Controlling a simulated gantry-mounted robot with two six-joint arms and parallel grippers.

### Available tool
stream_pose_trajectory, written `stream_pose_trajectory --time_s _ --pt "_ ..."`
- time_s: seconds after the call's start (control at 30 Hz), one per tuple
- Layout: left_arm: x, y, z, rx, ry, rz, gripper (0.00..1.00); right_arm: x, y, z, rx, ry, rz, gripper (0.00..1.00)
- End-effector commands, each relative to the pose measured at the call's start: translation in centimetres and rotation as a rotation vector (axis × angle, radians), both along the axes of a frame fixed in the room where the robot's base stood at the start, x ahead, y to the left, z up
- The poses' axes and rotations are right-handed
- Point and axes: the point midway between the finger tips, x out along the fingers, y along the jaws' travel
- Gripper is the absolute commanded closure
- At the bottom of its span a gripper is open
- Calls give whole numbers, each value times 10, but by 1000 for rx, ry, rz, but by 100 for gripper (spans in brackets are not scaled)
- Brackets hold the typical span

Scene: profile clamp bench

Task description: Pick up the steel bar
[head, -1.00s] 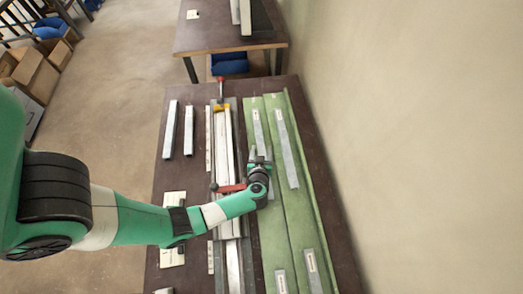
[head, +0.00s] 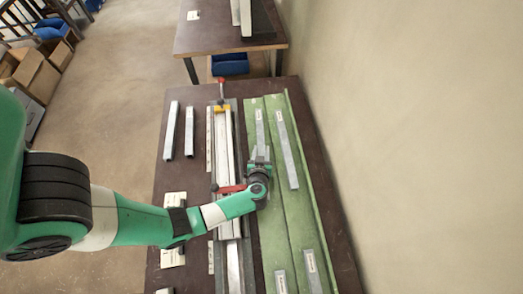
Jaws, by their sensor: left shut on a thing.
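A grey steel bar (head: 260,128) with a white label near its far end lies lengthwise along the left part of the green mat (head: 273,215). My left gripper (head: 260,155) points down at the near end of this bar and is shut on it. The wrist hides the bar's near end, and I cannot tell whether the bar is clear of the mat. My right gripper is not in view.
A longer labelled bar (head: 287,150) lies close by on the right. Two short labelled pieces (head: 281,281) (head: 312,270) lie at the mat's near end. Left is a clamp fixture with a red handle (head: 229,188) and a yellow part (head: 222,107). Two bars (head: 171,130) (head: 189,131) lie further left.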

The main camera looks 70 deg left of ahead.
Motion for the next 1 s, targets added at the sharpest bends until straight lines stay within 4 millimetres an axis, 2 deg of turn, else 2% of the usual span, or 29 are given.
stream_pose_trajectory --time_s 0.03,0.2,0.4,0.53,0.87,1.0 --pt "1 0 15 2 -5 0 100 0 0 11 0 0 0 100" --pt "1 0 56 2 -6 0 100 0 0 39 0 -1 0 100" --pt "1 0 90 3 -4 -1 100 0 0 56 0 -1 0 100" --pt "1 0 96 3 -4 0 100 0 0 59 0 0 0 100" --pt "1 0 95 3 -3 0 100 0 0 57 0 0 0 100" --pt "1 0 105 3 -3 0 100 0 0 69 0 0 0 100"
